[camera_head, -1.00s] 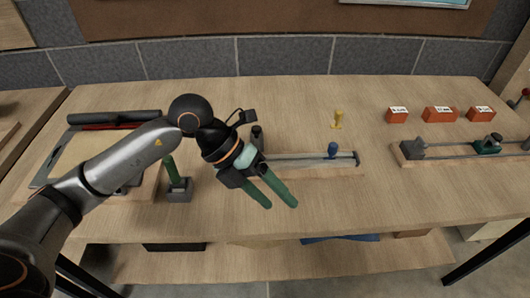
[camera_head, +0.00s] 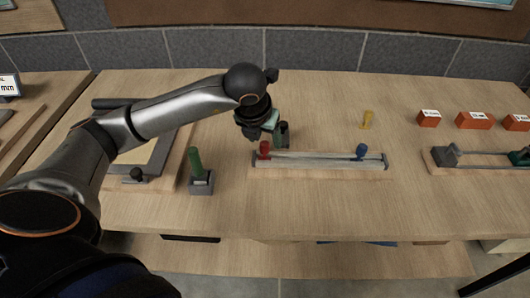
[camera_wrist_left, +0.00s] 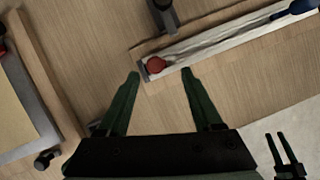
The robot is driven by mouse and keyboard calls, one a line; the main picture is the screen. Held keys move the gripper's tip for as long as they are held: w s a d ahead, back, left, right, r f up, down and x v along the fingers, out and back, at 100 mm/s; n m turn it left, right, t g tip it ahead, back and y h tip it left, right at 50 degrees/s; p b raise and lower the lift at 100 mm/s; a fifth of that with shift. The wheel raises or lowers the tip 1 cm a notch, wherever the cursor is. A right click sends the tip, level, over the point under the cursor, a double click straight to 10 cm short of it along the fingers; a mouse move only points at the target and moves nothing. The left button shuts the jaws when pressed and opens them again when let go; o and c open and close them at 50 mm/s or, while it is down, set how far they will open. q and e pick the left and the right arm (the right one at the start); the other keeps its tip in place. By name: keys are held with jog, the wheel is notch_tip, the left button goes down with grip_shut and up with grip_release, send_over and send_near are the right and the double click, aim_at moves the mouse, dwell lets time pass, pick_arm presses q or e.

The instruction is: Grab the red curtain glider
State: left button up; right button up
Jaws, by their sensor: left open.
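The red curtain glider (camera_head: 265,150) sits at the left end of a pale rail (camera_head: 318,160) on a wooden base. A blue glider (camera_head: 361,151) sits near the rail's right end. My left gripper (camera_head: 268,124) is above and behind the red glider in the head view, with its fingers partly hidden. In the left wrist view, its open green fingers (camera_wrist_left: 160,74) are spread, with the red glider (camera_wrist_left: 155,65) showing between and slightly beyond the tips, not gripped. What looks like my right gripper (camera_wrist_left: 279,150) shows small at the lower right, fingers apart.
A dark post (camera_head: 283,134) stands just behind the rail's left end. A green-handled tool (camera_head: 197,170) stands left of the rail. A yellow piece (camera_head: 367,120) and orange boxes (camera_head: 475,120) are farther right. The table front is clear.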

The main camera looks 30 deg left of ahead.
aim_at(264, 144)
pick_arm(q)
jog(key=x, duration=0.3)
jog(key=p+x, duration=0.1)
jog(key=x, duration=0.1)
jog(key=shift+w+a+f, duration=0.1)
jog(key=shift+a, duration=0.3)
grip_shut()
